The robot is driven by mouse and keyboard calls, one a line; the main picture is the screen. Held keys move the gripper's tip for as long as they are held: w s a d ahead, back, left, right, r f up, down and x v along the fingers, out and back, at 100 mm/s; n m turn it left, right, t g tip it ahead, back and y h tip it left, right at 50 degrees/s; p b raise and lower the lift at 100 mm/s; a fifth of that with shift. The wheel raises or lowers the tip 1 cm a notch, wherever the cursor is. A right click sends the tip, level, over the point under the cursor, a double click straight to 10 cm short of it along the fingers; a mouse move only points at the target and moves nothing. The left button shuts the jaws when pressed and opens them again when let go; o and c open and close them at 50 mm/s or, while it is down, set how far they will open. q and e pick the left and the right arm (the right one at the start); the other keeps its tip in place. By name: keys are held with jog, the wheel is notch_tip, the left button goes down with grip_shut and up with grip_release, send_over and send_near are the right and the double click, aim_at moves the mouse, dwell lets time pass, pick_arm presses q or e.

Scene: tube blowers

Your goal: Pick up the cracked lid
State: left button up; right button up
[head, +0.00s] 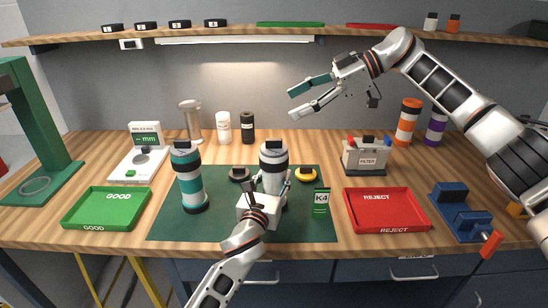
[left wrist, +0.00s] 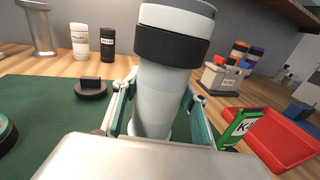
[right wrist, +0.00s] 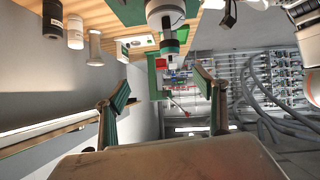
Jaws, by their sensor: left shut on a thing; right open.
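My left gripper (head: 271,188) is shut around an upright white-and-grey tube with a dark band (head: 273,161) on the green mat. The left wrist view shows its fingers on both sides of the tube (left wrist: 165,90). A dark round lid with a knob (head: 239,173) lies on the mat left of the tube; it also shows in the left wrist view (left wrist: 91,89). A yellow ring-like lid with a dark knob (head: 306,174) lies to the right. No crack can be made out on either. My right gripper (head: 293,102) is open, empty and raised high above the bench; its spread fingers show in the right wrist view (right wrist: 160,85).
A teal-banded tube (head: 189,178) stands left on the mat (head: 165,226). A green K4 card (head: 321,203) stands to the right. The GOOD tray (head: 105,211), REJECT tray (head: 386,211), filter box (head: 366,158) and blue clamp (head: 458,215) surround the mat. A shelf (head: 230,39) runs above.

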jog(key=w+a+r+m+t+y, duration=0.1)
jog(key=w+a+r+t+y, duration=0.15)
jog(key=r, duration=0.45)
jog(key=w+a+r+t+y, duration=0.1)
jog(key=a+r+t+y, duration=0.15)
jog(key=r, duration=0.35)
jog(key=w+a+r+m+t+y, duration=0.1)
jog(key=w+a+r, duration=0.15)
jog(key=r, duration=0.45)
jog(key=w+d+r+m+t+h, duration=0.2)
jog(key=w+r+m+t+h, duration=0.5)
jog(key=m+t, duration=0.6)
jog(key=m+g+h, duration=0.4)
jog(key=g+h, duration=0.7)
jog(key=g, duration=0.4)
send_near(274, 140)
jog(key=x, duration=1)
jog(key=shift+w+f, duration=0.1)
jog(key=shift+w, duration=0.05)
jog(key=c, duration=1.2)
